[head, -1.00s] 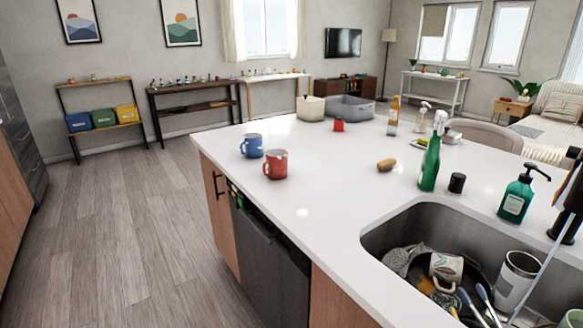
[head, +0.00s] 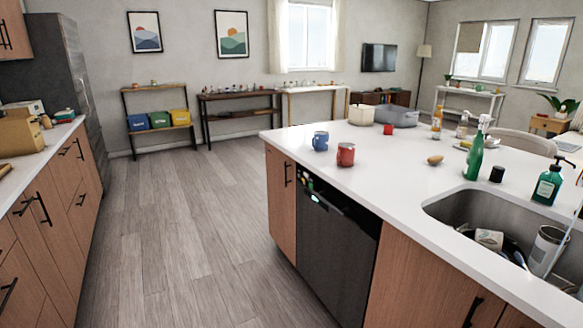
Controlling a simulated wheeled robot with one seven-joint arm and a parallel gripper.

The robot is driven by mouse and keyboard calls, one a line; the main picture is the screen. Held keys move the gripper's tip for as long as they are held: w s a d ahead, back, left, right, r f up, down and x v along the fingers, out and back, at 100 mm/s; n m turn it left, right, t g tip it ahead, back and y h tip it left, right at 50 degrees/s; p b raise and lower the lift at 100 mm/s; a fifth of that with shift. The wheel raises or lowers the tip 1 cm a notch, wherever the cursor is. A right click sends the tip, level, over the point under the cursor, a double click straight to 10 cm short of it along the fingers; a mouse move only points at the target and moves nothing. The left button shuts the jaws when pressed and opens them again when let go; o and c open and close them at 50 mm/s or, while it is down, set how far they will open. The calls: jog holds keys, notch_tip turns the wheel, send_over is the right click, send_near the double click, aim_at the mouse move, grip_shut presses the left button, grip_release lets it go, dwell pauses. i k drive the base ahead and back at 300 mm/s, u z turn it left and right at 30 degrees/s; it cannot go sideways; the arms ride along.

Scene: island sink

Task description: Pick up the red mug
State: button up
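The red mug (head: 345,154) stands upright on the white island countertop (head: 395,170), close to its left edge. A blue mug (head: 320,141) stands just behind it and to the left, apart from it. A smaller red item (head: 388,129) sits farther back on the counter. My gripper is not in view in the head view, so its state does not show.
The sink (head: 470,208) at the right holds dishes. Green bottle (head: 475,155), soap dispenser (head: 548,183) and a brown oval item (head: 435,160) stand or lie on the counter. A dishwasher (head: 335,250) is below. Wooden floor (head: 190,230) is clear between island and left cabinets (head: 55,200).

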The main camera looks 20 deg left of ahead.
aim_at(345, 155)
jog(key=u, duration=0.55)
jog(key=k, duration=0.7)
jog(key=u, duration=1.05)
jog(key=i, duration=1.9)
jog(key=z, duration=0.7)
jog(key=i, duration=0.8)
jog(key=z, duration=0.7)
jog(key=i, duration=0.55)
jog(key=u, duration=0.05)
